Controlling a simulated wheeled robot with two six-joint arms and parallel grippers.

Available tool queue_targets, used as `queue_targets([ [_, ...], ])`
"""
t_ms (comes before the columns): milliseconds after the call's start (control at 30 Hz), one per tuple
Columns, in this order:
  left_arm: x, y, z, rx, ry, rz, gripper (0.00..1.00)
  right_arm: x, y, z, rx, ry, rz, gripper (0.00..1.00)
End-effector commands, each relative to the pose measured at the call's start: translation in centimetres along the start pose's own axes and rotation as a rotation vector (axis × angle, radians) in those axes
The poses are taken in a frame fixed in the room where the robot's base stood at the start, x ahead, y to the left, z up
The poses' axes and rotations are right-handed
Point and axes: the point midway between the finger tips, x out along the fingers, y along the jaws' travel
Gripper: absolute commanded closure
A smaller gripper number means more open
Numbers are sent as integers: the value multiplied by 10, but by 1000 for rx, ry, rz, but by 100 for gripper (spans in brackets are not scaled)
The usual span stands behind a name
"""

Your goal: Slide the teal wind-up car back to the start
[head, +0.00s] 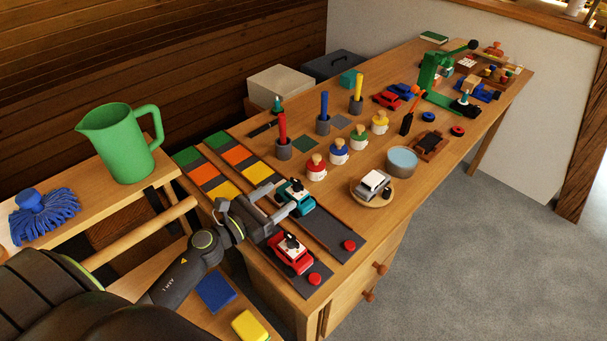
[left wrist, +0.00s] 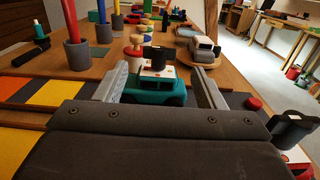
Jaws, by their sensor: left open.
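The teal wind-up car (head: 297,202), with a white and black top, sits on the far dark lane (head: 328,232), between its yellow patch and its red button (head: 349,245). My left gripper (head: 284,198) is open at the car, reaching over the lane from the left. In the left wrist view the teal car (left wrist: 158,93) stands between the two open fingers (left wrist: 162,78). There is a visible gap on the right; contact on the left cannot be told. Part of its lower body is hidden by the gripper. My right gripper is not in view.
A red car (head: 289,256) stands on the near lane, close beside my left gripper. Knobbed pots, including a red one (head: 316,172), line the far side. A silver car (head: 371,185) sits on a round wooden plate. The lane beyond the teal car is clear up to its button.

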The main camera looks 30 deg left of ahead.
Motion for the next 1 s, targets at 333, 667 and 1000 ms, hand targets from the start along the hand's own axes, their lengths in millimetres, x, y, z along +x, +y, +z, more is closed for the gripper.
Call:
queue_targets([
  [333, 68, 0, 3, -1, -2, -1, 36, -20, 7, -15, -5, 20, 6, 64],
  [667, 90, 0, 0, 1, 0, 0, 36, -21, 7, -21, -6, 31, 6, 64],
  [1000, 90, 0, 0, 1, 0, 0, 51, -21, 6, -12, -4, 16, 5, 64],
])
